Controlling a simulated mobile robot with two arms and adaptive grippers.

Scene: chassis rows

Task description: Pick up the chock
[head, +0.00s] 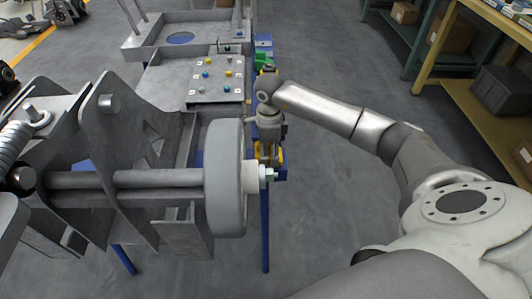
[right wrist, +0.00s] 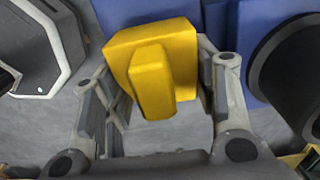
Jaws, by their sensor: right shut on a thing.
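The chock is a yellow block with a raised rib, large in the right wrist view (right wrist: 150,75). It sits between the two fingers of my right gripper (right wrist: 155,90), which is shut on it. In the head view a little of the yellow chock (head: 262,152) shows below my right gripper (head: 268,145), beside the grey wheel's hub. The gripper hides part of it. I cannot tell whether the chock still touches the blue surface behind it. My left gripper is not in view.
A large grey wheel (head: 226,178) on a chassis axle stands just left of the right gripper. A panel with colored knobs (head: 214,86) lies beyond. A green shelf (head: 415,45) and a yellow shelf (head: 465,97) stand at the right. Open floor (head: 325,62) lies between.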

